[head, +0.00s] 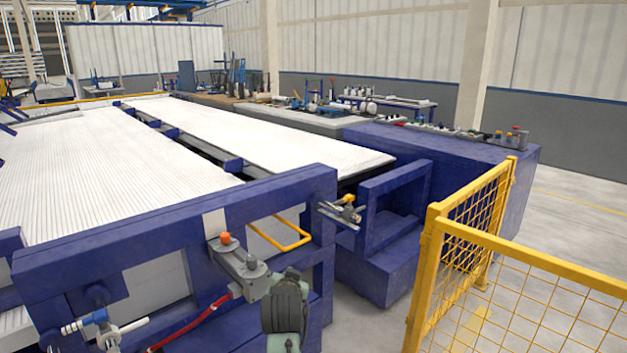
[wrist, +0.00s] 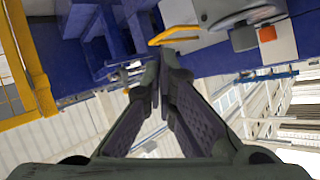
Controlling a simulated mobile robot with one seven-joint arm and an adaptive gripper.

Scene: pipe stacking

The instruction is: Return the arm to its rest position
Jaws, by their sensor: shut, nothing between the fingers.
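My gripper (head: 290,278) shows at the bottom centre of the head view, dark and grey-green, in front of the blue machine frame (head: 180,225). In the wrist view the two fingers of my gripper (wrist: 163,62) come together at their tips, shut and empty. No pipe is between them. The yellow handle (wrist: 172,36) appears just beyond the tips in the wrist view. It is also on the machine frame in the head view (head: 290,243).
A yellow mesh fence (head: 530,262) stands at the right. A grey fitting with an orange knob (head: 238,262) is close to the left of my gripper. White ribbed beds (head: 80,165) stretch behind the frame. Open floor (head: 575,215) lies beyond the fence.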

